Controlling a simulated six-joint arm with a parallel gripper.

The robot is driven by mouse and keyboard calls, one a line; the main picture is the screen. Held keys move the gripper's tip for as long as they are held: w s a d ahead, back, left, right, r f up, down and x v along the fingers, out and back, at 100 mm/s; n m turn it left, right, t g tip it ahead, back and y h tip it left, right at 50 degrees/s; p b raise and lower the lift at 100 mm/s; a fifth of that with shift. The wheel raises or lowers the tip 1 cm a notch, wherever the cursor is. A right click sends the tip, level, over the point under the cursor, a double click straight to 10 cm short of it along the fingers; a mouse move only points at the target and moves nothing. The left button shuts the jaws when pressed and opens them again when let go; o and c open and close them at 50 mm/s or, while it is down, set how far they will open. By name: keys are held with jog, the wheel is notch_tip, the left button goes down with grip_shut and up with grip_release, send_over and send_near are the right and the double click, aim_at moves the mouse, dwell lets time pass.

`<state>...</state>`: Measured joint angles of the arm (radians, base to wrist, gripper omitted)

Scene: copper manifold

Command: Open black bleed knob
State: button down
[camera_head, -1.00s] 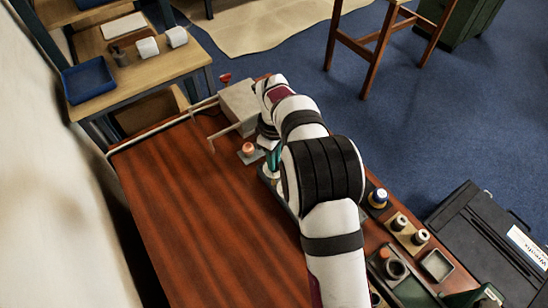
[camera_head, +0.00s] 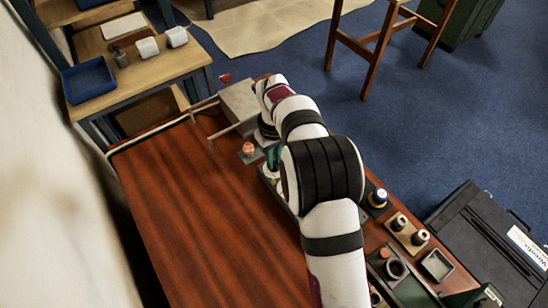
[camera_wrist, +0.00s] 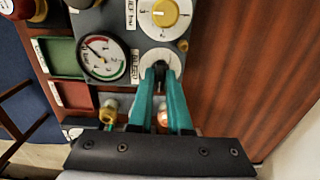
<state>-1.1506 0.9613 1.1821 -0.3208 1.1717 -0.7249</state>
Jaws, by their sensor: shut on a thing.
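The black bleed knob (camera_wrist: 160,64) sits on a pale round plate in the wrist view, next to a label that appears to read BLEED. My gripper (camera_wrist: 161,72) has teal fingers, and their tips are closed on the knob from both sides. The fingers hide much of the knob, so I cannot tell how far it is turned. In the head view my white arm covers the knob, and only a bit of the teal fingers (camera_head: 273,156) shows.
A pressure gauge (camera_wrist: 103,57) and a yellow dial (camera_wrist: 165,13) sit close to the knob on the grey panel. A brass fitting (camera_wrist: 108,112) lies near the fingers. A grey block (camera_head: 240,103) stands at the bench's far end. The bench's left side (camera_head: 200,220) is clear.

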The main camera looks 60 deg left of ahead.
jog(key=c, duration=0.9)
grip_release()
jog(key=shift+o, duration=0.2)
jog(key=shift+r, duration=0.1)
notch_tip(320, 180, up, 16)
jog(key=shift+f, duration=0.2)
